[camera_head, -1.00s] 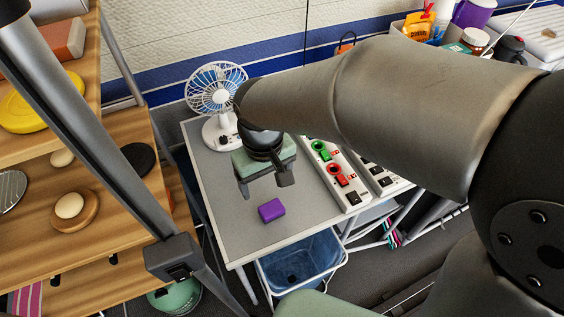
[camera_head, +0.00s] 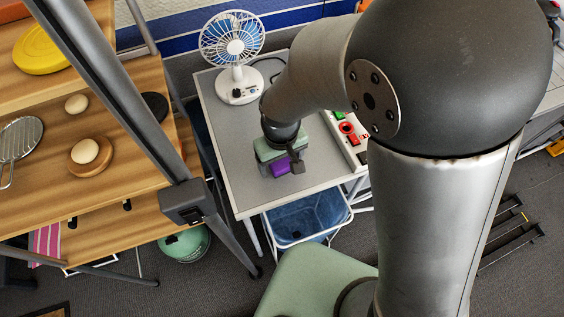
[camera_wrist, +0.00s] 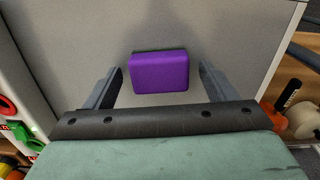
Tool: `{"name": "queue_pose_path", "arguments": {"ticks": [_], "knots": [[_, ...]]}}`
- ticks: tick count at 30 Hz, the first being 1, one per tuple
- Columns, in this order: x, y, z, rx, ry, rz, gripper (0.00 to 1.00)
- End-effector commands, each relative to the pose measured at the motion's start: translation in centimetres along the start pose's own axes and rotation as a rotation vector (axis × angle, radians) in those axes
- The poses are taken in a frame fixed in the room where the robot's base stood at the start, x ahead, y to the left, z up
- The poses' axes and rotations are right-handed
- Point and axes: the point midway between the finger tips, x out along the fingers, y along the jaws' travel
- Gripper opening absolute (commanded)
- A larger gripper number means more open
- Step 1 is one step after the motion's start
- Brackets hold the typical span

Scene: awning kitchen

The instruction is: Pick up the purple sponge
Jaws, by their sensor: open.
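The purple sponge (camera_head: 280,169) lies on the grey table (camera_head: 236,188) near its front edge, partly hidden by my gripper in the head view. In the wrist view the sponge (camera_wrist: 159,72) shows whole, with a dark strip along its far edge. My gripper (camera_head: 280,172) is above and close to the sponge. In the wrist view my gripper (camera_wrist: 160,80) is open, with one finger to the left of the sponge and one to the right. There is a gap between the sponge and each finger. I cannot tell the exact height of the fingertips.
A white fan (camera_head: 237,88) stands at the back of the table. A power strip with red and green switches (camera_head: 349,130) lies at the table's right side. A blue bin (camera_head: 306,219) stands below the front edge. A wooden shelf (camera_head: 60,195) stands to the left.

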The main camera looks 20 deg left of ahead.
Motion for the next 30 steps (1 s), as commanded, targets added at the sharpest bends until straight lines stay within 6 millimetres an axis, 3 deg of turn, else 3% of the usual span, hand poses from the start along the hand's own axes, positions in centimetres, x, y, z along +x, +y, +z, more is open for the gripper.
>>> {"name": "queue_pose_path", "arguments": {"ticks": [3, 9, 22, 27, 30], "knots": [[0.0, 0.0, 0.0, 0.000, 0.000, 0.000, 0.78], [-0.1, 0.0, 0.0, 0.000, 0.000, 0.000, 0.31], [-0.8, 0.0, -0.1, -0.001, 0.002, -0.001, 0.31], [-3.3, 0.0, -0.1, 0.000, 0.006, -0.001, 0.31], [-5.4, 0.8, 1.5, 0.002, 0.007, -0.001, 0.31]]}}
